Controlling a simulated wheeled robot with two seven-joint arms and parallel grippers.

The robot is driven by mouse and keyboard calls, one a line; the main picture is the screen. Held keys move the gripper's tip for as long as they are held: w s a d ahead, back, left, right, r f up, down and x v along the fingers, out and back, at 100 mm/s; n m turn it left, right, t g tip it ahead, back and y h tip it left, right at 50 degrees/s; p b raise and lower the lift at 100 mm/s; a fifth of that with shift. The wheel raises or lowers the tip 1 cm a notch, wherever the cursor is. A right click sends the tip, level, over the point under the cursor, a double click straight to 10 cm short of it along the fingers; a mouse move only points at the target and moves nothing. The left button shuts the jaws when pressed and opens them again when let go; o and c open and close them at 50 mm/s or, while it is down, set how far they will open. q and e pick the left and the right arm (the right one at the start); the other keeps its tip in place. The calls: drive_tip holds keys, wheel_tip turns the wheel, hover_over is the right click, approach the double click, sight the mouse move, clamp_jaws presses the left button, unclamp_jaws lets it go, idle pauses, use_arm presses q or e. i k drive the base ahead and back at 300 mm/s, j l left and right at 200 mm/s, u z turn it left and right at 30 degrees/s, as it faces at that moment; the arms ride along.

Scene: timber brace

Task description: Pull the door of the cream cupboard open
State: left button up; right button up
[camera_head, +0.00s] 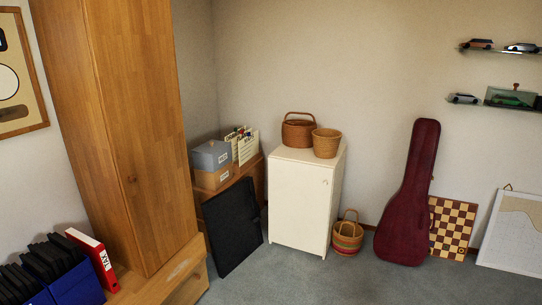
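The cream cupboard (298,205) stands against the back wall, near the middle of the head view. Its front door looks shut, with a small knob or lock (325,182) near the upper right edge of the front. Two wicker baskets sit on its top: a handled one (298,131) and a plain round one (326,143). Neither of my grippers shows in this view.
A tall wooden cabinet (135,130) stands at the left. A black flat panel (233,227) leans left of the cupboard. A striped basket (347,236) and a dark red guitar case (408,200) stand to its right. Grey carpet (330,285) lies clear in front.

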sight(300, 194)
drive_tip(key=i+z, duration=0.15)
drive_tip(key=i, duration=0.75)
drive_tip(key=i+j+z, duration=0.15)
drive_tip(key=i, duration=0.75)
